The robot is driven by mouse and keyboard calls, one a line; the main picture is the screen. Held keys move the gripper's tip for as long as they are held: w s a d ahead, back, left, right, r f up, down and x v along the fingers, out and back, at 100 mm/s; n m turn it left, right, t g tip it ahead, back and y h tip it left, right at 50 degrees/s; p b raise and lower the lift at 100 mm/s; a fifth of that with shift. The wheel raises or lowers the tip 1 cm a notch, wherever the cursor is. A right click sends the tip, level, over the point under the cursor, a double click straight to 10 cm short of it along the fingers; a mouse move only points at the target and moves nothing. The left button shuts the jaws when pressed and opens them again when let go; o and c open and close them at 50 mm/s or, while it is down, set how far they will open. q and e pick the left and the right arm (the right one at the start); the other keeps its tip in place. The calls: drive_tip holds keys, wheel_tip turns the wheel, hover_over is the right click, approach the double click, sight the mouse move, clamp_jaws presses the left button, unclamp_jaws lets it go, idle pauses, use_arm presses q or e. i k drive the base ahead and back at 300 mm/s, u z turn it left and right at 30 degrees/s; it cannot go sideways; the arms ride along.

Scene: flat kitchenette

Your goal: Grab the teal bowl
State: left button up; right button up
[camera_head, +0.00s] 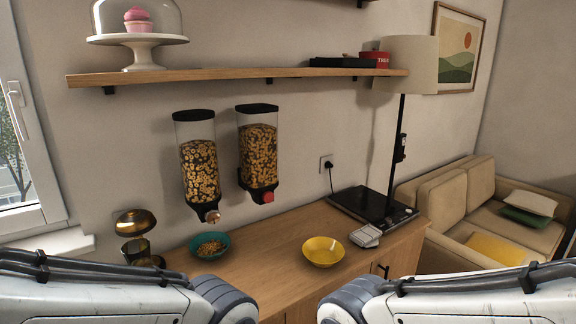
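The teal bowl (196,251) stands upright on the wooden counter, below the left cereal dispenser. It holds some brown cereal pieces. My two arms show as white links at the bottom left and bottom right of the head view. Neither gripper is visible, so I cannot see where they are relative to the bowl. No gripper covers the bowl.
A yellow bowl (323,252) stands on the counter (262,246) to the right. Two cereal dispensers (199,160) hang on the wall under a shelf (230,75). A brass-topped jar (136,237) stands left of the teal bowl. A black hob (372,205) lies right.

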sight(202, 239)
drive_tip(key=z, duration=2)
drive_tip(key=i, duration=1.25)
drive_tip(key=u, duration=3.6)
drive_tip(key=i, duration=0.5)
drive_tip(key=u, duration=0.05)
